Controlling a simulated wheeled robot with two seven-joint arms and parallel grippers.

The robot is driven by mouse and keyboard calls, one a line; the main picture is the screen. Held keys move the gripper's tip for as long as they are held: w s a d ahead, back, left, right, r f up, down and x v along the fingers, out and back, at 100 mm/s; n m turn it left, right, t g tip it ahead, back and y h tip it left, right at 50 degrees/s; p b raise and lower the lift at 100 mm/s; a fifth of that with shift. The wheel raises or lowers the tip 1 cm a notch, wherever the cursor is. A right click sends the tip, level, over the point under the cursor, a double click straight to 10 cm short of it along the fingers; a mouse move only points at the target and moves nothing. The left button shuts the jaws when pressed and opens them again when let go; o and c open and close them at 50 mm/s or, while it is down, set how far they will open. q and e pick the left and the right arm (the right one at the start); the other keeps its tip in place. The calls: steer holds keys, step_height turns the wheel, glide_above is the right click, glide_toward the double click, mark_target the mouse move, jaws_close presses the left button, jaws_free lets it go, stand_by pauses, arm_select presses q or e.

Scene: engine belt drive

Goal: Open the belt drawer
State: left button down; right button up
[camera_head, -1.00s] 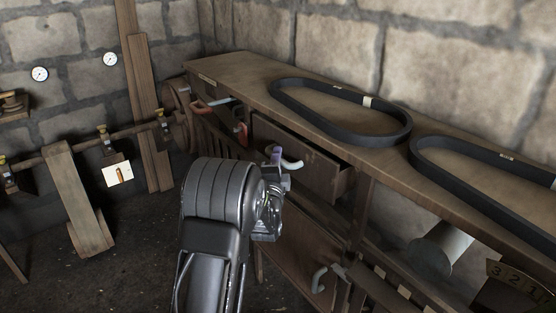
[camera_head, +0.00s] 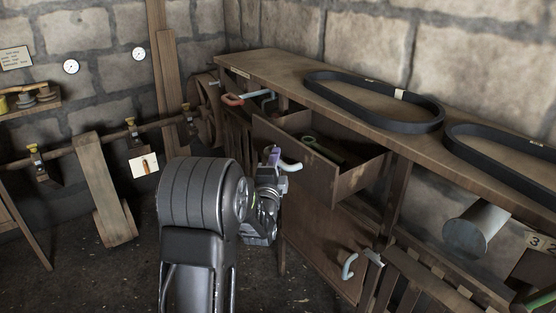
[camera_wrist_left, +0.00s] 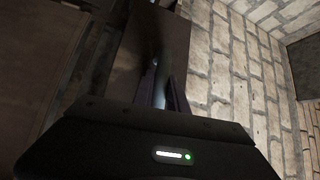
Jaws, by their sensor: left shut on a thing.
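The belt drawer (camera_head: 365,177) is pulled out from the wooden bench, and its inside shows. A dark greenish tool (camera_head: 318,148) lies in it. Its pale curved handle (camera_head: 291,167) is on the drawer front, at my left gripper (camera_head: 272,158). My left gripper is shut on the handle; my arm hides part of the hold. In the left wrist view the handle (camera_wrist_left: 160,85) stands between the fingers, against a dark panel. My right gripper is not in view.
Two black belts (camera_head: 320,92) (camera_head: 480,143) lie on the bench top (camera_head: 270,65). Below the drawer is a cabinet door with a pale handle (camera_head: 349,265). A grey cylinder (camera_head: 478,226) is at the right. Floor is open left of the bench.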

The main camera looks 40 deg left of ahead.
arm_select(q)
steer(key=shift+f, duration=0.1)
steer(key=c, duration=1.6)
jaws_free()
steer(key=v, duration=0.7)
steer(key=shift+s+d, duration=0.25)
steer(key=shift+s, duration=0.1)
